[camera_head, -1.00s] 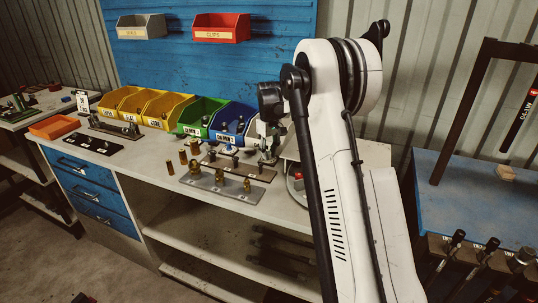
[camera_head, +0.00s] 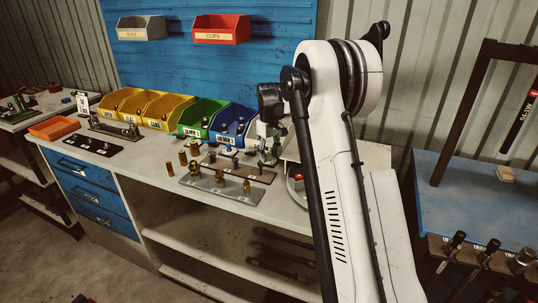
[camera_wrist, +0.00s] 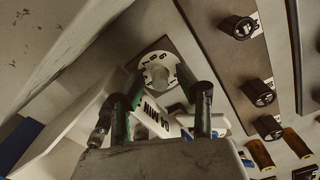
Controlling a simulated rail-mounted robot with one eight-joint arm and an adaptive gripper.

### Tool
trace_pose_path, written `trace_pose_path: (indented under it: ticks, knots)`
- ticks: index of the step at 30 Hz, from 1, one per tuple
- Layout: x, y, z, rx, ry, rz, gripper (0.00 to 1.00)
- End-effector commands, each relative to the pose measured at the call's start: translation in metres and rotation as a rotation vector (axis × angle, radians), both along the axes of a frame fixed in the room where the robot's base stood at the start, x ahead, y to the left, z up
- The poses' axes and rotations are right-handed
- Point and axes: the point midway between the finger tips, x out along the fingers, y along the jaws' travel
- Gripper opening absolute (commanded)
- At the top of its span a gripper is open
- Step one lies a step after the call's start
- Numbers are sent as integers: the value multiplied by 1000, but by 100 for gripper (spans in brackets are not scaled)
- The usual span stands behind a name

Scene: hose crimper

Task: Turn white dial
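I cannot tell whether a finger touches the dial. In the head view my arm covers this area, and the dial cannot be made out.
A white panel with dark lettering (camera_wrist: 152,118) shows behind the fingers. A rack with dark round fittings (camera_wrist: 240,27) lies at right. In the head view, a plate with brass fittings (camera_head: 215,183) and a blue bin (camera_head: 232,120) stand near my arm. A red button (camera_head: 297,177) is beside it.

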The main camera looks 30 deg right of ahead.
Motion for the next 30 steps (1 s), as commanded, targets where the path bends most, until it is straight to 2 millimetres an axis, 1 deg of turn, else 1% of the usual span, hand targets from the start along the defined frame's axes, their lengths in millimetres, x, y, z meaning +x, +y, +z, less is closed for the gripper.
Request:
trace_pose_path:
  ticks: [5, 8, 12, 18, 21, 24, 30]
  knots:
    - [0, 0, 18, 0, 0, 0, 34]
    - [0, 0, 36, 0, 0, 0, 34]
    - [0, 0, 65, 0, 0, 0, 34]
    - [0, 0, 99, 0, 0, 0, 34]
    - [0, 0, 110, 0, 0, 0, 34]
    - [0, 0, 116, 0, 0, 0, 34]
    - [0, 0, 119, 0, 0, 0, 34]
